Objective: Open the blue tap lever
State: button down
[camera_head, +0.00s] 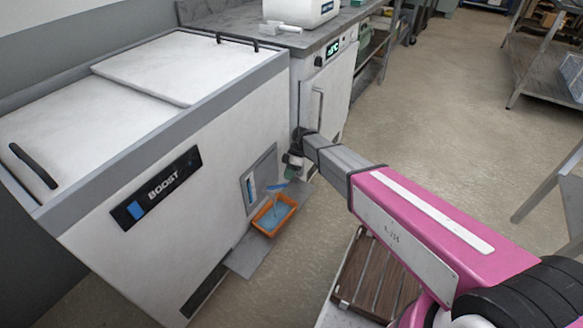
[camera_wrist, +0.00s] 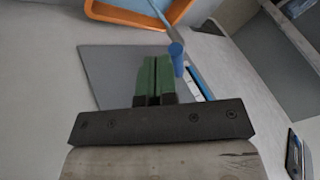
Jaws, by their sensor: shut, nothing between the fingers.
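The blue tap lever (camera_head: 278,186) sits low on the front of the white BOOST cabinet, above an orange tray (camera_head: 262,228). In the wrist view the blue lever (camera_wrist: 177,58) is just right of my fingertips; I cannot tell whether they touch. My gripper (camera_head: 291,173) is close beside the tap in the head view. Its green fingers (camera_wrist: 155,60) are together with nothing between them. A pale thin strip runs from the blue part toward the tray; I cannot tell whether it is water. The tap body is mostly hidden.
The BOOST cabinet (camera_head: 140,195) fills the left. A recessed panel (camera_head: 259,178) is behind the tap, and a grey plate (camera_head: 246,262) is under the tray. A second white cabinet (camera_head: 325,95) stands behind my arm.

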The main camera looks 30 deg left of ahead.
jog(key=shift+s+f, duration=0.25)
jog(key=shift+f, duration=0.15)
jog(key=shift+s+d+m, duration=0.2)
jog(key=shift+d+m, duration=0.1)
jog(key=shift+m, duration=0.1)
jog(key=shift+y, duration=0.3)
jog(key=shift+s+d+m+t+y, duration=0.25)
jog(key=shift+s+d+m+y, duration=0.25)
jog(key=shift+s+m, duration=0.35)
jog(key=shift+s+d+m+t+y, duration=0.2)
jog(key=shift+s+d+m+y, duration=0.15)
jog(key=shift+s+d+m, duration=0.45)
jog(key=shift+s+d+m+t+y, duration=0.25)
jog(key=shift+s+d+m+y, duration=0.2)
jog(key=shift+s+m, duration=0.4)
jog(key=shift+w, duration=0.15)
jog(key=shift+r, duration=0.15)
